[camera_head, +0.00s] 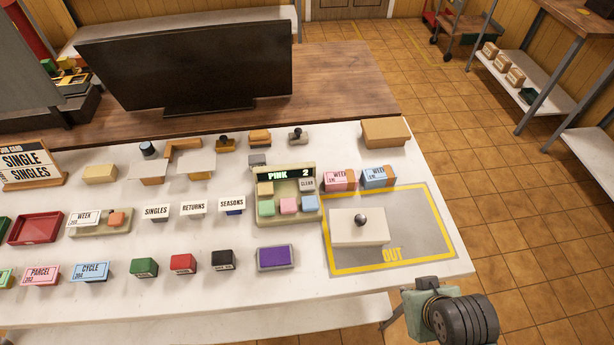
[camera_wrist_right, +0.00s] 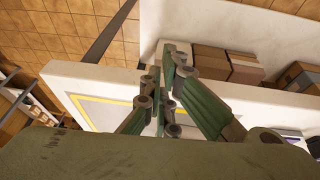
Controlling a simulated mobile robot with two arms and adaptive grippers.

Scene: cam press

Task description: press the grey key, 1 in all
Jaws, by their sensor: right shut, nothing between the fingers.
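The keypad (camera_head: 289,218) stands on the white table and its display reads "PINK 2". It carries tan, green, pink and blue keys, and a pale grey key (camera_head: 307,184) marked "CLEAR" at its upper right. A small grey block (camera_head: 257,160) sits just behind the keypad; I cannot tell whether it is a key. My right gripper shows in the right wrist view (camera_wrist_right: 165,88), shut and empty, above the table's edge area. In the head view only part of my right arm shows at the lower right, well apart from the keypad. My left gripper is not in view.
A white block with a dark knob (camera_head: 359,227) stands in the yellow-framed OUT area (camera_head: 425,235). Pink (camera_head: 340,179) and blue (camera_head: 379,176) boxes stand behind it. A purple pad (camera_head: 275,257) lies in front of the keypad. Label stands and stamps fill the left.

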